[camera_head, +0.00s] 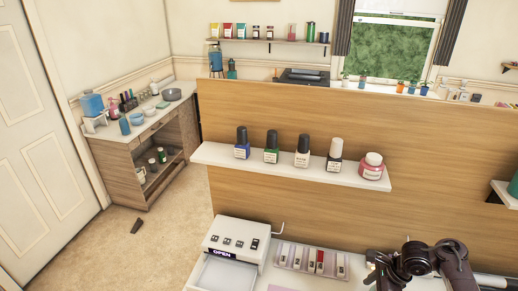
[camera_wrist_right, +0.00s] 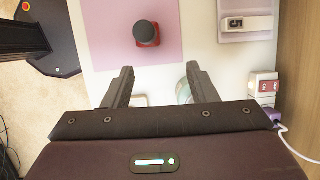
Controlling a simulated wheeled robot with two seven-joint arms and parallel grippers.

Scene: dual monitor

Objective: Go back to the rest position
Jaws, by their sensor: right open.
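My right gripper (camera_wrist_right: 160,86) is open, its two dark fingers spread apart with nothing between them. In the right wrist view it is above a white table top. A red bottle with a dark cap (camera_wrist_right: 147,38) is on a pink mat (camera_wrist_right: 100,35), beyond the fingertips and apart from them. In the head view a dark part of my arm (camera_head: 420,262) shows at the lower right; the fingertips are hard to make out there. My left gripper is not in view.
A shelf (camera_head: 220,154) with several bottles is fixed to a wooden panel (camera_head: 440,150). Below are a white box with an OPEN sign (camera_head: 236,241) and a tray of small items (camera_head: 312,262). A white socket block with a cable (camera_wrist_right: 265,86) is at the right.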

